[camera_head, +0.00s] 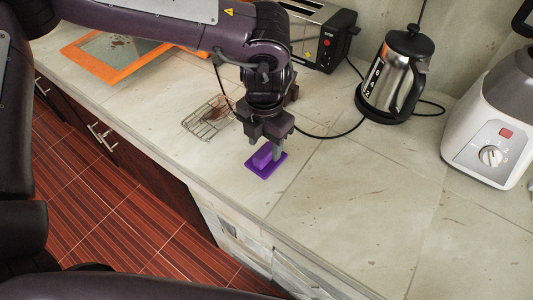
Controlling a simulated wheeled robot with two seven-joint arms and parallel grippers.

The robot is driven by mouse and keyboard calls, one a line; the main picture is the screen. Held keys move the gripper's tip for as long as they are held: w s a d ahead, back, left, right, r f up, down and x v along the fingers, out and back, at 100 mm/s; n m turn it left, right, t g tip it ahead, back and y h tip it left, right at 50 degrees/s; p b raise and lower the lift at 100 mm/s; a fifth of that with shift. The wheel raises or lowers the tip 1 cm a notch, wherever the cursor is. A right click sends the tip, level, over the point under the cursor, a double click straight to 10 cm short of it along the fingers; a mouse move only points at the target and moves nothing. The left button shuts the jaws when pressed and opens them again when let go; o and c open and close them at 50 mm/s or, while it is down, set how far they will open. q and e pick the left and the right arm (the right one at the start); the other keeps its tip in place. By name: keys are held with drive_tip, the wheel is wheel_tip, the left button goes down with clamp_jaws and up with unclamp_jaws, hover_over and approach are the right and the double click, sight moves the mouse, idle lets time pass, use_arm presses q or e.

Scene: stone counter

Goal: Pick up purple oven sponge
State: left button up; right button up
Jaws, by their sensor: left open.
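The purple oven sponge (264,163) lies on the stone counter near its front edge. It has a flat purple base with a raised block on top. My left gripper (266,148) points down right over the sponge, with its fingers apart at the raised block. One finger overlaps the sponge's right side in the picture. I cannot tell whether the fingers touch it. My right gripper is not in view.
A wire rack (207,118) lies left of the sponge. An orange-framed board (98,67) is at the back left. A black toaster (322,38), a steel kettle (396,76) and a white blender (491,130) stand behind and right. A black cord crosses the counter. The front right is clear.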

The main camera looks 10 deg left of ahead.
sight(265, 151)
use_arm(q)
drive_tip(key=f, duration=0.4)
drive_tip(key=shift+w+p, duration=0.3)
drive_tip(key=c, duration=1.1)
drive_tip(key=shift+o, duration=0.2)
wheel_tip(265, 151, up, 20)
drive_tip(key=b, duration=0.1)
drive_tip(key=o, duration=0.4)
drive_tip(key=c, duration=0.3)
